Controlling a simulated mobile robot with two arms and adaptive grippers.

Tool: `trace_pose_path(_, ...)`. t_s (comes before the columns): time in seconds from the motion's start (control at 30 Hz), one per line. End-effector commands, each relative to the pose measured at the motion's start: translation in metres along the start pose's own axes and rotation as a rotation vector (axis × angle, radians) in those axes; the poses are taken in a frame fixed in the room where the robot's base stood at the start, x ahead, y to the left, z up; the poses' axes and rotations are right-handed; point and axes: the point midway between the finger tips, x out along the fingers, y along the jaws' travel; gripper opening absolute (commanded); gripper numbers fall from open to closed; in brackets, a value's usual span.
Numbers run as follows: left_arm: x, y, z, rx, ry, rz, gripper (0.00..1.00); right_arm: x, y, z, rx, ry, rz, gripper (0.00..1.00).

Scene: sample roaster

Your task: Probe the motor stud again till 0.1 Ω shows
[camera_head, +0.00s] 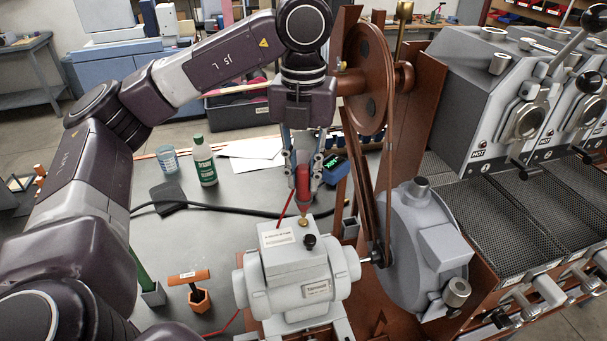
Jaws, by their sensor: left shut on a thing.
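My left gripper (303,183) points down and is shut on a red probe (303,176). The probe stands upright, its lower end just above or on the brass stud (303,221) on top of the pale grey motor (298,282); I cannot tell whether they touch. A black knob (310,241) sits beside the stud. A thin red lead runs down and left from the probe. A small blue-and-black meter (335,169) with a lit display stands behind the gripper to the right; its figures are too small to read. My right gripper is out of view.
A belt wheel (367,77) and a grey blower housing (424,245) stand right of the motor. The roaster drums (508,95) fill the right side.

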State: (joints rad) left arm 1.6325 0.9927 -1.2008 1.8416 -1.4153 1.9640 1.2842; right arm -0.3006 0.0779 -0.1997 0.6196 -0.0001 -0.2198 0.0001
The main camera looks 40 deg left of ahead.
Motion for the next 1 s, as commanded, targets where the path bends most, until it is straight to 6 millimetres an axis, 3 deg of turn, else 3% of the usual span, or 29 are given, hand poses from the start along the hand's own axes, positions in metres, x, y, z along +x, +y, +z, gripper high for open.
trace_pose_path(0.6,-0.054,0.0,0.0,0.0,0.0,-0.001,0.0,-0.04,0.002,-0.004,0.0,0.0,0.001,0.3)
trace_pose_path(1.0,-0.056,0.0,0.0,0.0,0.0,-0.001,0.0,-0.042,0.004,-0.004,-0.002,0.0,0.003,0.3)
